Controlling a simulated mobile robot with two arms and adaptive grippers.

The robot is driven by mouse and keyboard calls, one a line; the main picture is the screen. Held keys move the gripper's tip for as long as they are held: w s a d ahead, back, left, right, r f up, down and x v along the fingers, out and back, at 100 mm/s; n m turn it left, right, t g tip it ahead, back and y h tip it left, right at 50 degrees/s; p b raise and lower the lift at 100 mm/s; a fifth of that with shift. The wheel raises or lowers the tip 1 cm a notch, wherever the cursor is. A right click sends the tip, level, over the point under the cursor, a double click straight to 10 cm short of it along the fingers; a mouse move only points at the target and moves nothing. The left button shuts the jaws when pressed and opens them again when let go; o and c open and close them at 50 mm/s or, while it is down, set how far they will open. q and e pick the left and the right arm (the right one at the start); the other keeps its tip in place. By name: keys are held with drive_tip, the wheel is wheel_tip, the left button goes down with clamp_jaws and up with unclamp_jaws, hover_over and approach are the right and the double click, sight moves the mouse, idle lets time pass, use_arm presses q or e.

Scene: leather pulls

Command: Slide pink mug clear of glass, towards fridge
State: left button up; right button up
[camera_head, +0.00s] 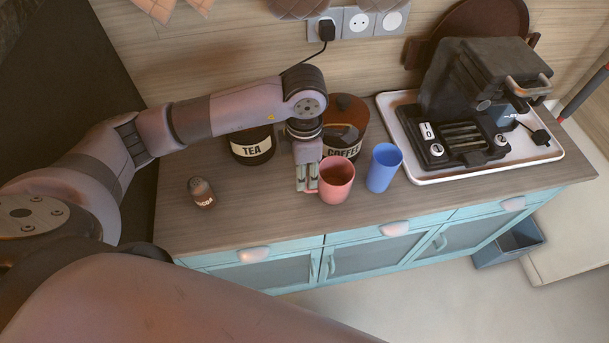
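The pink mug (336,182) stands upright on the wooden counter near its front edge. The blue glass (383,168) stands upright just to its right, with a narrow gap between them. My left gripper (307,184) points down at the left side of the mug, its fingertips close together and at or touching the mug's side. I cannot tell whether the mug's handle is between the fingers. A tall dark panel (75,85) at the far left may be the fridge; I cannot be sure. My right gripper is not in view.
Behind stand the TEA jar (252,150) and the COFFEE jar (343,148), partly hidden by my arm. A small brown jar (202,193) stands left on the counter, with clear counter (250,205) between it and my gripper. A white tray (435,178) holds a black appliance (465,118) at right.

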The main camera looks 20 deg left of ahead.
sight(304, 191)
use_arm(q)
wheel_tip(304, 191, down, 4)
drive_tip(key=shift+f+p, duration=0.1)
drive_tip(key=shift+p, duration=0.25)
drive_tip(key=shift+f, duration=0.1)
drive_tip(key=shift+c, duration=1.3)
clamp_jaws()
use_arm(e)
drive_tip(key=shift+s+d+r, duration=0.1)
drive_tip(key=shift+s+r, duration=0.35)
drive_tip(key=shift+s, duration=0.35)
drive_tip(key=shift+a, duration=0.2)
